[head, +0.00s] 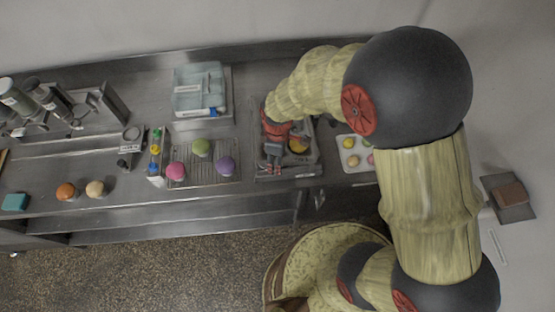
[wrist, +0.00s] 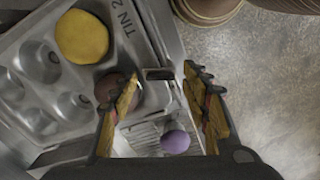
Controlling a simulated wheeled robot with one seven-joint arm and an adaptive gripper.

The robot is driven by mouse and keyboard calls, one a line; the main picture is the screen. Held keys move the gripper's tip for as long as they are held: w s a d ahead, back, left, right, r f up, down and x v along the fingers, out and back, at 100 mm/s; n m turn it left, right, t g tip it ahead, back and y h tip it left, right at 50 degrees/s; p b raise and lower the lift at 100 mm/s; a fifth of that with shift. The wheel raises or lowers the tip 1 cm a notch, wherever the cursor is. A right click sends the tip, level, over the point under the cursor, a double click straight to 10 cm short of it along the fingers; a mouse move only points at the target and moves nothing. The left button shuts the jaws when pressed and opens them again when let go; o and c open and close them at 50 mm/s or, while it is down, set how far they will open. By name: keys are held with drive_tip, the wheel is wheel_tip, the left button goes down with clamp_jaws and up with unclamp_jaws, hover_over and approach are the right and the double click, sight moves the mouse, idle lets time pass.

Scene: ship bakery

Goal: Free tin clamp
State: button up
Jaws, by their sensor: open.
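In the wrist view a grey metal muffin tin (wrist: 40,62) with round cups lies at the left, marked "TIN 2". A yellow round piece (wrist: 82,37) sits on it. My gripper (wrist: 163,80) is open. A small metal piece with a dark slot (wrist: 158,74), perhaps the tin clamp, appears between its fingertips at the tin's edge; I cannot tell whether they touch. A dark brown round thing (wrist: 118,88) is partly hidden by the left finger. In the head view my gripper (head: 273,155) is over the tin's station, and my arm hides much of it.
A wire rack (head: 203,173) with pink, green and purple rounds stands to the left. A small tray (head: 344,165) with coloured rounds is to the right. A pale blue box (head: 200,90) is behind. The counter's front edge runs close by, with open floor below.

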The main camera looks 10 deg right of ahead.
drive_tip(key=shift+f, duration=0.3)
drive_tip(key=shift+c, duration=0.4)
drive_tip(key=c, duration=1.1)
drive_tip(key=shift+f, duration=0.1)
clamp_jaws()
